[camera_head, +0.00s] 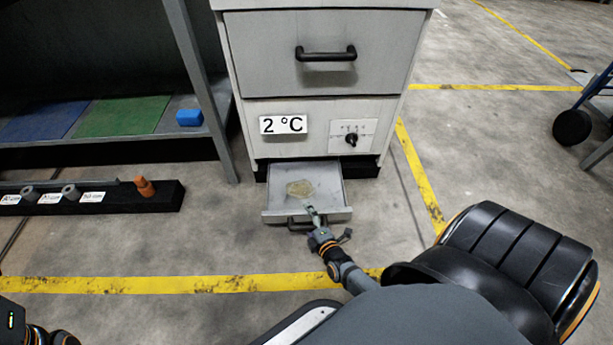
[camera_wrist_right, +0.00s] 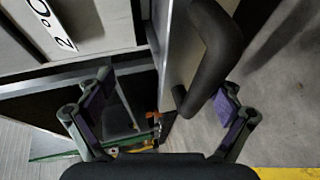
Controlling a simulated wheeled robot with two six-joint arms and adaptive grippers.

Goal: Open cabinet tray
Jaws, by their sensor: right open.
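The grey cabinet (camera_head: 318,65) has a "2 °C" label. Its shallow bottom tray (camera_head: 330,185) sticks out near the floor, with a yellowish patch inside. The tray's black handle (camera_head: 296,224) is on its front and partly hidden by my right gripper (camera_head: 314,213). In the right wrist view, my right gripper (camera_wrist_right: 162,108) is open. The tray's black handle (camera_wrist_right: 212,45) and front panel (camera_wrist_right: 176,52) lie between its spread fingers, without visible grip. Part of my left arm shows at the lower left corner, but its gripper does not.
A closed upper drawer (camera_head: 320,52) and a black knob (camera_head: 351,139) are above the tray. A shelf with a blue block (camera_head: 189,118) stands at left, above a low black rack (camera_head: 110,201). Floor in front of the tray is clear. A wheeled cart (camera_head: 575,127) is at right.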

